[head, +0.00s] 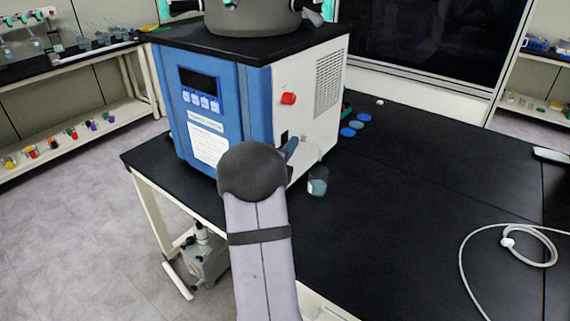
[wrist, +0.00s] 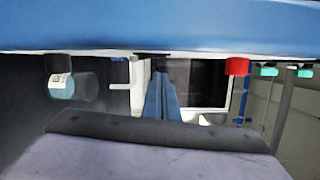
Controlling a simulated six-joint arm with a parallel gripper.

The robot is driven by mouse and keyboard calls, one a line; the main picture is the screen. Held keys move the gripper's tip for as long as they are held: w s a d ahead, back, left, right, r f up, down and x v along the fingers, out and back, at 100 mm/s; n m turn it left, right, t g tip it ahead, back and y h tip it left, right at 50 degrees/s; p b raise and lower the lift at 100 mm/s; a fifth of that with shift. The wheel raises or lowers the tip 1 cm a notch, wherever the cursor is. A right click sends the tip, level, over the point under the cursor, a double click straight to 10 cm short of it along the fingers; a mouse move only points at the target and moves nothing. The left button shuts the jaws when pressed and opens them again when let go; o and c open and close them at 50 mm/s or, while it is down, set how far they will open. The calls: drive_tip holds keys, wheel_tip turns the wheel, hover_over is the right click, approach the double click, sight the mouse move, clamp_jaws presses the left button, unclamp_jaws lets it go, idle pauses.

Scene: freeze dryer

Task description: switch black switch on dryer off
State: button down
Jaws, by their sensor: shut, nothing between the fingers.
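The freeze dryer (head: 215,115) has a blue front and a white right side panel (head: 305,100). The black switch (head: 284,137) is a small dark patch low on that side panel, below the red knob (head: 288,98). My gripper (head: 291,146) shows as a small blue piece just right of the switch, partly behind my own arm. In the wrist view my gripper (wrist: 160,68) is shut and empty, with its tips close to a dark patch on the panel edge. Whether they touch it, and which way the switch is set, I cannot tell. The red knob (wrist: 237,66) is to the right there.
A beaker with blue liquid (head: 318,183) stands on the black bench (head: 400,210) beside the dryer; it also shows in the wrist view (wrist: 62,86). Blue discs (head: 352,128) lie behind it. A white tube (head: 508,241) lies coiled at right. The bench middle is clear.

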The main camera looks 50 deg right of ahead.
drive_tip(key=s+b+v, duration=0.2)
drive_tip(key=b+v, duration=0.1)
drive_tip(key=v, duration=0.7)
drive_tip(key=shift+r, duration=0.4)
drive_tip(key=shift+s, duration=0.1)
